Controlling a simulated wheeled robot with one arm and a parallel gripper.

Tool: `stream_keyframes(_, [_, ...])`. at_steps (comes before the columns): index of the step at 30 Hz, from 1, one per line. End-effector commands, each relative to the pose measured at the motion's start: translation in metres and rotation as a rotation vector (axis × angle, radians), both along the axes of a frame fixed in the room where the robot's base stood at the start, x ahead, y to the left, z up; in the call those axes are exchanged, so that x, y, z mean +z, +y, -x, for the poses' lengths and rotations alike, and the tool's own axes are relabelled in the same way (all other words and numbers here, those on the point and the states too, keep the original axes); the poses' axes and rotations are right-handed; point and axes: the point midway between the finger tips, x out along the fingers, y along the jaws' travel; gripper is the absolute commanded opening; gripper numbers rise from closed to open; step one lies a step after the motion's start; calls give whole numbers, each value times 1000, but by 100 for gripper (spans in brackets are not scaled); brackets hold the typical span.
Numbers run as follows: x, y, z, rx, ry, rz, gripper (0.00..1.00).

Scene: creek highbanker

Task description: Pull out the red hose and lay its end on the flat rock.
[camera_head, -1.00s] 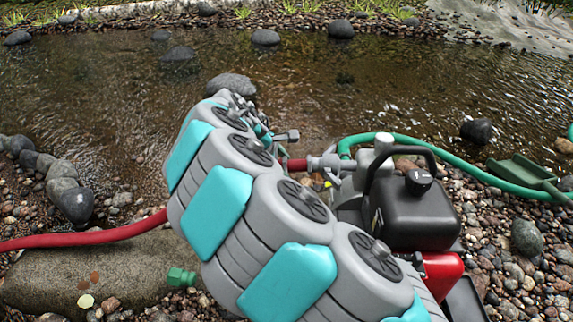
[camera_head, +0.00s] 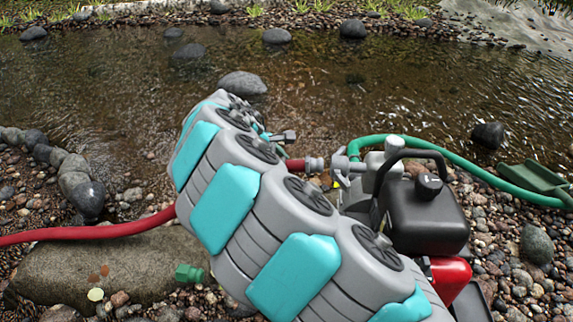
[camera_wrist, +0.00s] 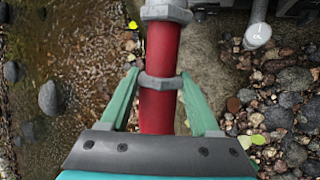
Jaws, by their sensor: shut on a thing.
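The red hose (camera_head: 85,232) runs in from the left edge, across the flat rock and behind my arm. Its end with a grey coupling (camera_head: 313,165) shows right of my arm, beside the pump's grey fitting (camera_head: 342,168), with what looks like a small gap between them. In the wrist view, my gripper (camera_wrist: 160,82) has its green fingers on both sides of the red hose (camera_wrist: 158,110), at a grey ring just behind the coupling (camera_wrist: 166,12). It is shut on the hose. The flat rock (camera_head: 130,272) lies at lower left, partly under the hose. My arm hides the hose's middle.
The pump (camera_head: 430,210) with black tank and red base stands right of my arm. A green hose (camera_head: 460,160) leaves it to the right. Dark stones (camera_head: 75,180) line the water at left.

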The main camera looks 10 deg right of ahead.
Motion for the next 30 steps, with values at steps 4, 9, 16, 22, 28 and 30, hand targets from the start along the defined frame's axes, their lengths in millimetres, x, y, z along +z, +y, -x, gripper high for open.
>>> stream_keyframes(4, [1, 8, -2, 4, -2, 0, 0])
stream_keyframes(9, [1, 11, -2, 2, -2, 0, 0])
stream_keyframes(16, [1, 10, -2, 1, -2, 1, 0])
stream_keyframes(22, [11, 10, -2, 1, -1, -1, 0])
stream_keyframes(28, [25, 11, -2, 0, 0, -1, 0])
stream_keyframes(30, [30, 11, -2, 1, -1, -1, 0])
